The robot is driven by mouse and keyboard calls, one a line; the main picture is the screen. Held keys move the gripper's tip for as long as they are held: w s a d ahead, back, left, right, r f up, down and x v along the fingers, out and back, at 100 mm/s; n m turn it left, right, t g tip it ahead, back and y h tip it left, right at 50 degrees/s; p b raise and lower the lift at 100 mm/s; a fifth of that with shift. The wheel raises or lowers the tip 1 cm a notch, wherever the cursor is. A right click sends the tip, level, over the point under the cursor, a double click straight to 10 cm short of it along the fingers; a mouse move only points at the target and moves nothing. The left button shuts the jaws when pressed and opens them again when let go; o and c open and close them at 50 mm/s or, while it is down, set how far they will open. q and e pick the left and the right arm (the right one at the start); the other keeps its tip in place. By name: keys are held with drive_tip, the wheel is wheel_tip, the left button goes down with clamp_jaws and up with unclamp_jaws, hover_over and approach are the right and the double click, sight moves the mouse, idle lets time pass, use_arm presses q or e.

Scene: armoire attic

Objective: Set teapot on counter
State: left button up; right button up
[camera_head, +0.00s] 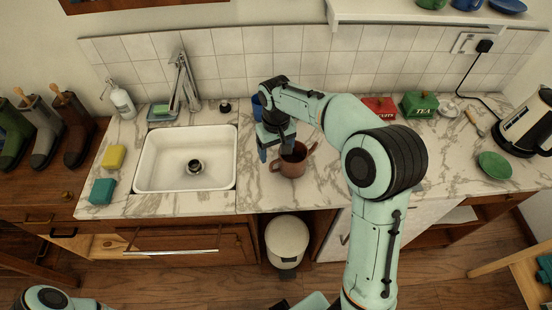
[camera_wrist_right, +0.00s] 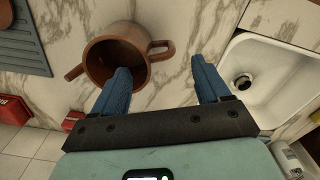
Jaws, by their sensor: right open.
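The teapot is a brown, lidless pot (camera_head: 292,167) with a spout and a handle. It stands upright on the marble counter (camera_head: 345,190), just right of the sink. It also shows in the right wrist view (camera_wrist_right: 102,64), with its dark opening toward the camera. My right gripper (camera_head: 276,148) is open over the teapot's left side. In the right wrist view the gripper (camera_wrist_right: 160,64) has one blue finger across the opening and the other outside the pot, with the handle side between them. I cannot tell whether a finger touches it. My left gripper is out of view.
A white sink (camera_head: 145,178) lies left of the teapot. A yellow sponge (camera_head: 114,157) and a teal one (camera_head: 102,191) lie at far left. A red tin (camera_head: 380,107), a green tea tin (camera_head: 420,104), a green dish (camera_head: 494,165) and a kettle (camera_head: 525,125) stand right.

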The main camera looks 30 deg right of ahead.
drive_tip(key=shift+r, duration=1.65)
drive_tip(key=shift+f, duration=0.1)
